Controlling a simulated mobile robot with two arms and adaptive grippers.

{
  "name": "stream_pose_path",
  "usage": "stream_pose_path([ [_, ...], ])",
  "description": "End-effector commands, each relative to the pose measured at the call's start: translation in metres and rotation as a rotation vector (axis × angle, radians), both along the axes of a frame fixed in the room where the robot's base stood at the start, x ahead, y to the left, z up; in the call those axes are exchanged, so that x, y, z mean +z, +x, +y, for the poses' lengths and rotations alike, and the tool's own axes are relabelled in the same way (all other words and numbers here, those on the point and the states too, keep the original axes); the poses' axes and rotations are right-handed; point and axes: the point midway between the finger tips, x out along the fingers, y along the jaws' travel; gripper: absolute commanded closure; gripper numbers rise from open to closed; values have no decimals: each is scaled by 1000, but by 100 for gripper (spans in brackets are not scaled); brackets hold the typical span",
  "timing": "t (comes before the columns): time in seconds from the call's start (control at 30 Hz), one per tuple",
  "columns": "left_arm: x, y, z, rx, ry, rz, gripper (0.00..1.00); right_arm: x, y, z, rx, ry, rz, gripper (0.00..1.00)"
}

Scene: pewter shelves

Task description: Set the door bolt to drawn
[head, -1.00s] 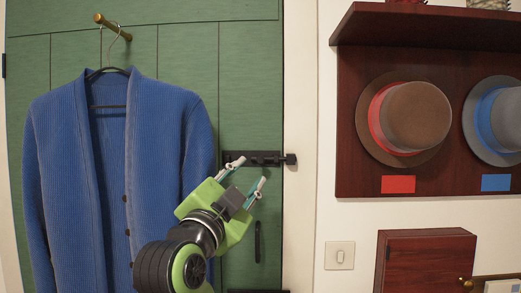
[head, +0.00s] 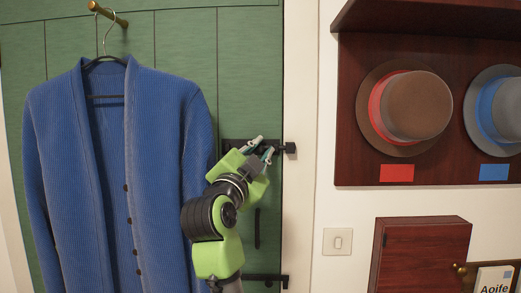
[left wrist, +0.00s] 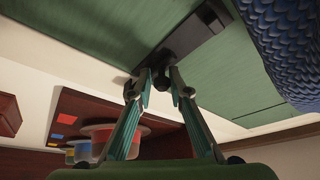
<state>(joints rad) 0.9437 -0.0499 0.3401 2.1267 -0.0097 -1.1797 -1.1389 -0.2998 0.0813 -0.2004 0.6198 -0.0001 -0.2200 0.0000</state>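The black door bolt (head: 233,146) is mounted on the green door near its right edge. A dark block (head: 290,148) sits at its right end on the pale frame. My left gripper (head: 263,147) is at the bolt and hides its middle. In the left wrist view, the bolt's dark plate (left wrist: 203,27) runs from the upper right, and a dark knob (left wrist: 160,68) lies at the fingertips. The two fingertips (left wrist: 158,84) are apart, one on each side just below the knob; firm contact cannot be told. My right gripper is out of view.
A blue cardigan (head: 80,150) hangs on the door just left of my arm. A dark handle (head: 257,228) and another black fitting (head: 265,277) are lower on the door. Hats on a red-brown rack (head: 440,172), a switch (head: 337,241) and a wooden cabinet (head: 425,250) are to the right.

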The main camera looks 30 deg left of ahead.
Motion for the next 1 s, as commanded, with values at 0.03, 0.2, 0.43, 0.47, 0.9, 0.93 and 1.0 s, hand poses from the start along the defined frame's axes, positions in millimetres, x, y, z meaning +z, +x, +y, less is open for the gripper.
stream_pose_path([
  [0.03, 2, -1, 1, 3, 1, -6, 100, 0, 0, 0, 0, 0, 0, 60],
  [0.2, 3, -1, 1, 2, 1, -7, 100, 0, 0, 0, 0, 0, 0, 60],
  [0.43, 2, -12, 22, 9, 1, -7, 100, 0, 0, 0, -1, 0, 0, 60],
  [0.47, 2, -14, 26, 10, 2, -7, 100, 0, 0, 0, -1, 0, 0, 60],
  [0.9, 4, -28, 45, 8, 1, -10, 100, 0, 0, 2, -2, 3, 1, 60],
  [0.93, 4, -28, 45, 8, 1, -10, 100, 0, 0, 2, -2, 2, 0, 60],
  [1.0, 4, -28, 45, 8, 1, -11, 84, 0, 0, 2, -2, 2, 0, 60],
])
